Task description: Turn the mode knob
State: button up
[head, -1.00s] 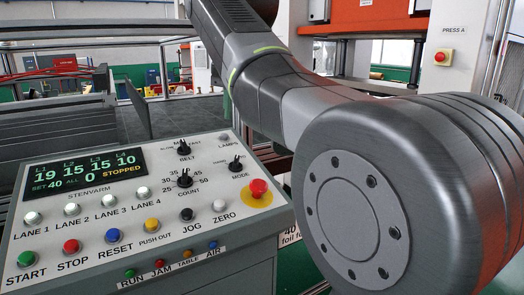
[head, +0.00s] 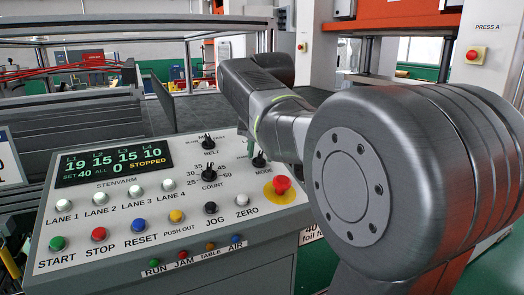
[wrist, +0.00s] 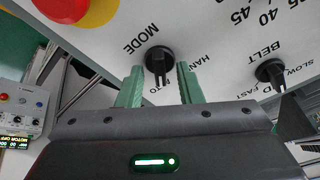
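The mode knob is a black pointer knob beside the word MODE; in the wrist view the mode knob (wrist: 159,60) lies between the tips of my gripper's two green fingers. My gripper (wrist: 160,68) is open, with a visible gap on each side of the knob. I cannot tell how far the fingertips are from the panel face. In the head view the mode knob (head: 259,160) shows at the upper right of the grey control panel (head: 110,245), right beside my arm. My gripper is mostly hidden there by my arm.
The red emergency button (head: 281,185) on its yellow disc sits just below the mode knob. The belt knob (head: 208,142) and count knob (head: 209,172) are to its left. Several coloured buttons line the panel's lower part. The display (head: 115,164) reads STOPPED.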

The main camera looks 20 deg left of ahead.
grip_shut()
dwell(0.4)
jog(key=n+p, duration=0.1)
jog(key=n, duration=0.2)
jog(key=shift+y, duration=0.3)
jog(key=n+p, duration=0.1)
jog(key=n, duration=0.2)
jog(key=shift+n+y+p, duration=0.3)
jog(key=shift+n+p, duration=0.1)
jog(key=n+g+p, duration=0.1)
jog(key=n, duration=0.2)
jog(key=shift+n, duration=0.3)
jog(key=shift+n+p, duration=0.4)
jog(key=shift+n, duration=1.5)
jog(key=shift+g, duration=0.3)
